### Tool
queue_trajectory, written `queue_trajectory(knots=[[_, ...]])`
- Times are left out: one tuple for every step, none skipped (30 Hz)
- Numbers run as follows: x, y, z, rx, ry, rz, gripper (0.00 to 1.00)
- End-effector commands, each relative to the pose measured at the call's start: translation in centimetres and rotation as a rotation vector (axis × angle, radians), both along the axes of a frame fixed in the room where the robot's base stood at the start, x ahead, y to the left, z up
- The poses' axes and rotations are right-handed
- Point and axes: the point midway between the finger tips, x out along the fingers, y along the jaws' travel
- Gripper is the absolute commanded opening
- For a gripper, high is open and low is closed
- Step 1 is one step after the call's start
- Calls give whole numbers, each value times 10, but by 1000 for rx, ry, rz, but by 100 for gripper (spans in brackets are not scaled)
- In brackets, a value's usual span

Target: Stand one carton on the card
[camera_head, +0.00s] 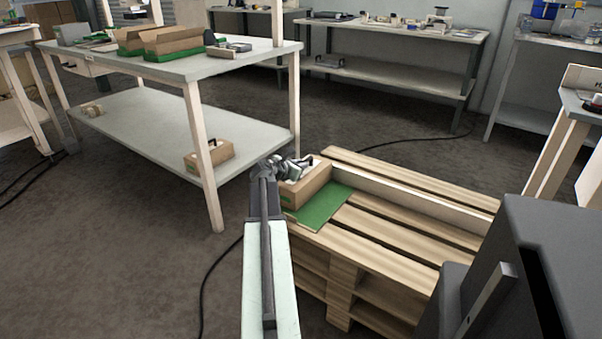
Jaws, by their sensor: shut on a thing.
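A brown carton (309,189) with a green strip along its lower side is at the near left corner of the wooden pallet. My gripper (291,170) is at the carton's top and is shut on it; my arm hides part of its left side. The green card (324,210) lies flat on the pallet slats, showing to the right of and in front of the carton. The carton is upright and overlaps the card's back left part in the picture. I cannot tell whether its base touches the card or is slightly above it.
The pallet (395,262) has a raised pale board (405,192) along its back. A grey-topped workbench (190,68) stands at left, with open cartons on top and another carton (208,154) on its lower shelf. A dark box-shaped body fills the lower right. A cable crosses the floor.

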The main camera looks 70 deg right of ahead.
Motion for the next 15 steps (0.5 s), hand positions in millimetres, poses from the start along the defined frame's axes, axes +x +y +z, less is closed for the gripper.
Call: queue_trajectory(knots=[[0,0,-2,-1,1,0,0],[0,0,-1,-1,1,0,0],[0,0,0,-1,1,0,0],[0,0,1,-1,1,0,0],[0,0,1,-1,1,0,0],[0,0,0,-1,1,0,0],[0,0,0,-1,1,0,0],[0,0,-2,-1,1,0,0],[0,0,-2,0,0,0,17],[0,0,-2,0,0,-1,25],[0,0,-1,0,0,-1,34],[-1,0,-1,0,0,-1,36],[-1,0,-1,0,0,-1,36],[-1,0,-1,0,0,-1,36],[-1,0,-1,0,0,-1,36]])
